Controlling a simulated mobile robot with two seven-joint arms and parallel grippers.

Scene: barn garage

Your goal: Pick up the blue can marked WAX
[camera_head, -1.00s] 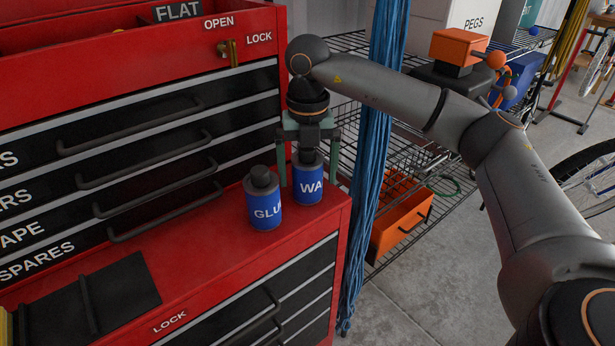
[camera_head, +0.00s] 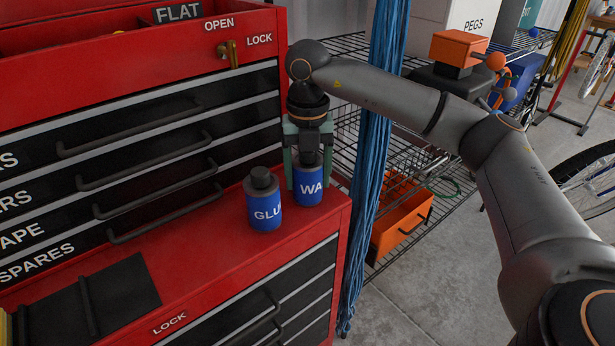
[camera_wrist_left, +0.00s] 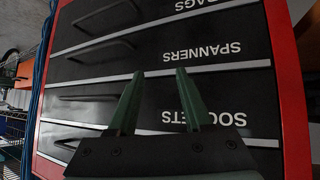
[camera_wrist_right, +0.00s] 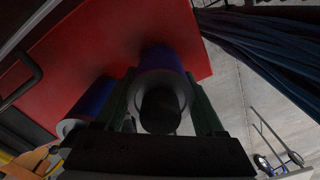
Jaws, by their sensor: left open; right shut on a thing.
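The blue can marked "WA" (camera_head: 309,188), the rest of its label cut off from view, stands upright on the red cabinet top (camera_head: 190,256) near its right end. My right gripper (camera_head: 308,180) comes down over it and is shut on it, one green finger on each side. The right wrist view also shows the can (camera_wrist_right: 163,66) between the fingers. My left gripper (camera_wrist_left: 157,95) is open and empty, in front of dark drawer fronts marked SPANNERS and SOCKETS in the left wrist view; it is not in the head view.
A second blue can, marked "GLU" (camera_head: 264,205), stands close to the left of the held can. Blue hanging strands (camera_head: 372,170) are just right of the cabinet edge. The drawer chest (camera_head: 150,130) rises behind, with protruding handles. A wire rack (camera_head: 440,210) stands to the right.

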